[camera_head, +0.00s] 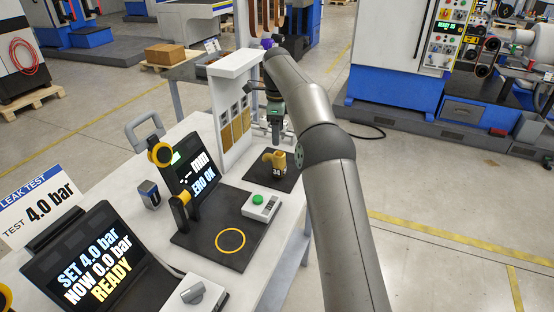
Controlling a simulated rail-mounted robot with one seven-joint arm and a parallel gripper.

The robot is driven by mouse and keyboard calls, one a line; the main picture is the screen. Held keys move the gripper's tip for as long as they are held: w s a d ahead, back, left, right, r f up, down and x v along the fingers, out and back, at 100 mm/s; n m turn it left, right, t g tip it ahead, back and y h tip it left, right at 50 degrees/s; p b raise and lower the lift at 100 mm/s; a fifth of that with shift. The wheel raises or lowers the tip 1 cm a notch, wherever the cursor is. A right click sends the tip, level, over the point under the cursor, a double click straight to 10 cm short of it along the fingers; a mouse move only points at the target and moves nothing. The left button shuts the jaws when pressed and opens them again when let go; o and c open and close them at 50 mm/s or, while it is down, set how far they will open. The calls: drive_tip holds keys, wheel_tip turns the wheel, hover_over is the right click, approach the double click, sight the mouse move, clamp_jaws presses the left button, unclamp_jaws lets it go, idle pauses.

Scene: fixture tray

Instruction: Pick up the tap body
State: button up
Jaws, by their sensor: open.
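The tap body (275,163) is a small brass-coloured fitting with a side branch and a dark lower part marked with a number. It stands upright on a dark square mat (259,177) near the right edge of the white table. My gripper (276,138) is above the tap body, pointing down with its jaws apart. It appears empty. A small gap seems to show between the fingertips and the top of the tap body. My arm comes in from the lower right.
A white rack (229,71) with brass-coloured panels stands close behind and left of the mat. A gauge station with a black base (208,243), a screen (191,167) and a green-button box (260,204) is in front. A leak-test display (91,273) is at lower left. The floor to the right is open.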

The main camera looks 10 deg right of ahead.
sight(278, 160)
drive_tip(key=f+m, duration=0.1)
drive_tip(key=f, duration=0.3)
drive_tip(key=w+f+m, duration=0.1)
drive_tip(key=f, duration=0.4)
drive_tip(key=w+f+m, duration=0.1)
drive_tip(key=f, duration=0.4)
drive_tip(key=shift+d+b, duration=0.35)
drive_tip(key=shift+r, duration=0.15)
clamp_jaws()
